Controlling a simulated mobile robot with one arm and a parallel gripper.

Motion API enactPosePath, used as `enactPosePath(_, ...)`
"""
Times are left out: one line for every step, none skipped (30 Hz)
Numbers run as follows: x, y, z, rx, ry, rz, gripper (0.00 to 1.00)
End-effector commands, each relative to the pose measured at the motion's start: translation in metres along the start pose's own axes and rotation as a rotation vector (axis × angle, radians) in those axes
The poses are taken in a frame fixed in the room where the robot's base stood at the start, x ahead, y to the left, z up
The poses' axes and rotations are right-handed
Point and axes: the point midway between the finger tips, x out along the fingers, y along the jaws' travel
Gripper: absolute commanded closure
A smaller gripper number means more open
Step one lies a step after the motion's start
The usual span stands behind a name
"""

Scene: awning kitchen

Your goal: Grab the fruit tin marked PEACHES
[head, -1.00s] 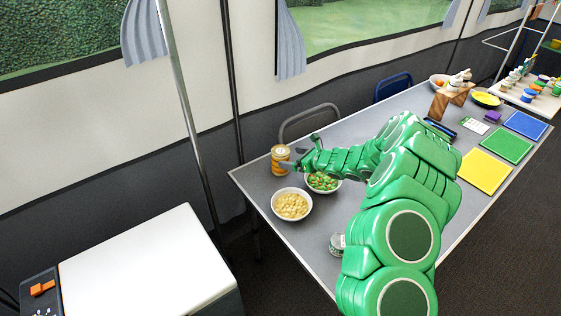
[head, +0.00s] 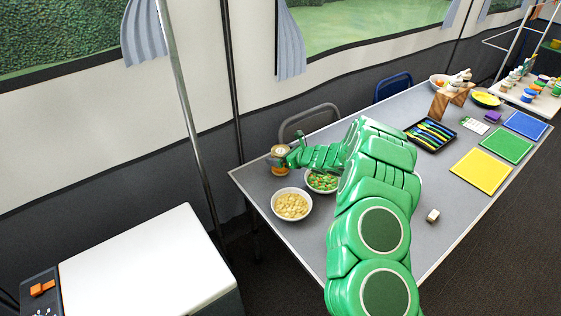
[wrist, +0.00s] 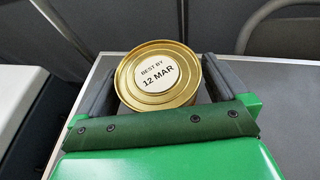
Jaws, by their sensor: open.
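A golden tin (head: 279,158) stands on the far left corner of the grey table. In the wrist view its round end (wrist: 158,76) faces the camera and carries a white label reading "BEST BY 12 MAR". The word PEACHES cannot be read in either view. My gripper (head: 284,157) is at the tin. In the wrist view my gripper (wrist: 163,85) is open, with one dark finger on each side of the tin. I cannot tell whether either finger touches it. My green arm hides part of the table.
A bowl of pale pieces (head: 291,204) and a bowl of green and red pieces (head: 322,181) stand close to the tin. A grey chair (head: 309,119) is behind the table. A cutlery tray (head: 431,134) and coloured mats (head: 482,171) lie farther right.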

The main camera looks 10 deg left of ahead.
Motion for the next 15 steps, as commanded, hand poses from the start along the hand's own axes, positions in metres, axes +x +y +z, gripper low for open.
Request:
enactPosePath(0.0001,-0.0001,0.0,0.0,0.0,0.0,0.0)
enactPosePath(0.0001,0.0,0.0,0.0,0.0,0.0,0.0)
enactPosePath(0.0,-0.0001,0.0001,0.0,0.0,0.0,0.0)
enactPosePath(0.0,-0.0001,0.0001,0.0,0.0,0.0,0.0)
enactPosePath(0.0,-0.0001,0.0001,0.0,0.0,0.0,0.0)
enactPosePath(-0.0001,-0.0002,0.0,0.0,0.0,0.0,0.06)
enactPosePath(-0.0001,-0.0002,0.0,0.0,0.0,0.0,0.11)
enactPosePath(-0.0001,-0.0002,0.0,0.0,0.0,0.0,0.15)
enactPosePath(-0.0001,-0.0002,0.0,0.0,0.0,0.0,0.21)
enactPosePath(-0.0001,-0.0002,0.0,0.0,0.0,0.0,0.26)
enactPosePath(-0.0001,-0.0002,0.0,0.0,0.0,0.0,0.31)
enactPosePath(-0.0001,-0.0002,0.0,0.0,0.0,0.0,0.37)
enactPosePath(-0.0001,-0.0002,0.0,0.0,0.0,0.0,0.41)
enactPosePath(-0.0001,-0.0002,-0.0001,0.0,0.0,0.0,0.46)
enactPosePath(-0.0001,-0.0002,-0.0001,0.0,0.0,0.0,0.52)
